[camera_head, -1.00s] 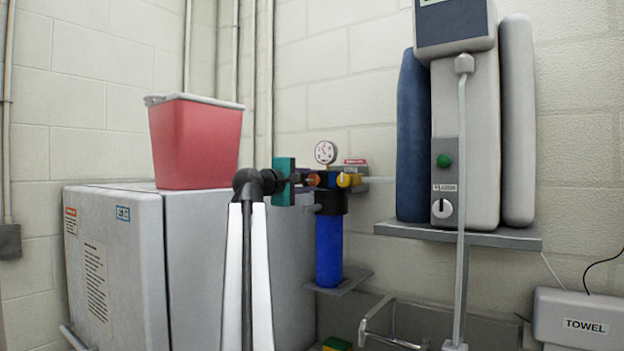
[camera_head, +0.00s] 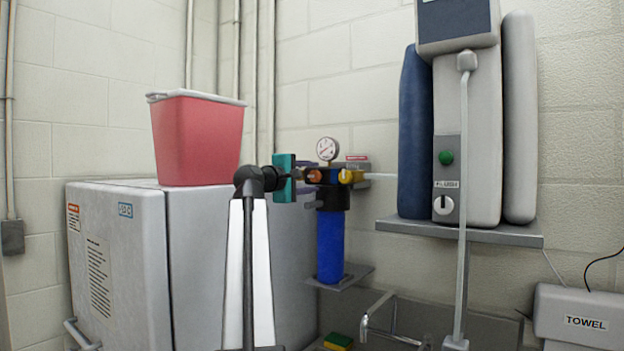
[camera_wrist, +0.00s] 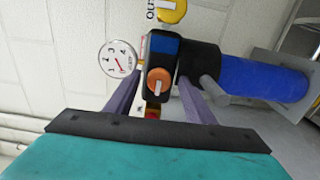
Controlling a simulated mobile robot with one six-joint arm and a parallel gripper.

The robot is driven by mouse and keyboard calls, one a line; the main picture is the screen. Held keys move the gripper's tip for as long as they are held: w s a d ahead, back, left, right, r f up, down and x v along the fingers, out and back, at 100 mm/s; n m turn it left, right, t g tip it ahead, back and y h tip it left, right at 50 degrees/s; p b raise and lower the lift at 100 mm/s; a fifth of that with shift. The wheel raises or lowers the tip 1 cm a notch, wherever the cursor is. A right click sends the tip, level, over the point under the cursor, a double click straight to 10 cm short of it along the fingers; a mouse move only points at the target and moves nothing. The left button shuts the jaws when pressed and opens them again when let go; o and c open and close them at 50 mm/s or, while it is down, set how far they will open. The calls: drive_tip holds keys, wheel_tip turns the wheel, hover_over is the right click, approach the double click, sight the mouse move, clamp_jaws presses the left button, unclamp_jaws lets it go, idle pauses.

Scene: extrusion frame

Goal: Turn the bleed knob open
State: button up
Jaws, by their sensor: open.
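An orange knob (camera_wrist: 160,82) with a pale bar across it sits on the front of a black valve block (camera_wrist: 163,55). It also shows in the head view (camera_head: 315,175), partly behind my gripper. I cannot read a label naming it as the bleed knob. A yellow knob (camera_head: 346,176) is on the block's right end in the head view. My gripper (camera_wrist: 160,90) is open, its purple fingers on either side of the orange knob, apart from each other; whether they touch it I cannot tell. A round gauge (camera_head: 327,149) stands above the block.
A blue filter bowl (camera_head: 330,245) hangs below the block, above a small grey shelf (camera_head: 355,273). A red bin (camera_head: 197,140) stands on a grey cabinet (camera_head: 115,260) at left. A grey dispenser unit (camera_head: 468,140) on a shelf is at right.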

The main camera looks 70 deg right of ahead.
drive_tip(key=shift+b+v, duration=0.35)
drive_tip(key=shift+v, duration=0.45)
drive_tip(key=b+v, duration=0.3)
drive_tip(key=v, duration=0.9)
drive_tip(key=shift+a, duration=0.1)
